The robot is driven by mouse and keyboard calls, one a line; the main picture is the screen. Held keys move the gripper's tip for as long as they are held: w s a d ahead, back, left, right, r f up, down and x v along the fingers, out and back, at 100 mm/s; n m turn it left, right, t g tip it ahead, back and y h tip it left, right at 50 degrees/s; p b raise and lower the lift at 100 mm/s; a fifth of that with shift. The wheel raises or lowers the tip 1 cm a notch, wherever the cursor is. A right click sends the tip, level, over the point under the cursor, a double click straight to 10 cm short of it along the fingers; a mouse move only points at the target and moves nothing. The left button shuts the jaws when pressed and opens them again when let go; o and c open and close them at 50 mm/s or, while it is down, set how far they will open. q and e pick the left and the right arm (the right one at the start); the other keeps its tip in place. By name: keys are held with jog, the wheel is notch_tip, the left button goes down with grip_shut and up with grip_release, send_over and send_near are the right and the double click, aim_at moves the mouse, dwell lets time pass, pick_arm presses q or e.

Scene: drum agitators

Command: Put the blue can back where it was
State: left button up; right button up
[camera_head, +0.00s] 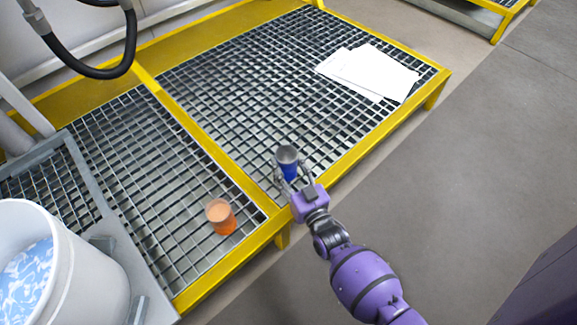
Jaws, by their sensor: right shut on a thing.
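The blue can (288,157) has a grey top and stands upright near the front edge of the grating platform. My right gripper (289,178) is shut on the blue can, with its fingers on either side of the lower part. The purple right arm comes in from the lower right. The bottom of the can is partly hidden by the gripper, so I cannot tell whether it touches the grating. My left gripper is not in the view.
An orange can (221,217) stands on the grating (150,170) to the left. White sheets (368,70) lie at the back right. A white bucket (85,285) with blue-white contents is at the lower left. A yellow frame (345,150) edges the platform. A black hose (90,70) hangs at upper left.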

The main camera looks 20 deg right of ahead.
jog(key=o, duration=1.3)
jog(key=shift+f, duration=0.15)
pick_arm(q)
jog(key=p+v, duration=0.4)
jog(key=p, duration=0.1)
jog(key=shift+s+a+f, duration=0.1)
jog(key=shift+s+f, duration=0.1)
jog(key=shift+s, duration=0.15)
pick_arm(e)
jog(key=s, duration=1.2)
jog(key=shift+d, duration=0.2)
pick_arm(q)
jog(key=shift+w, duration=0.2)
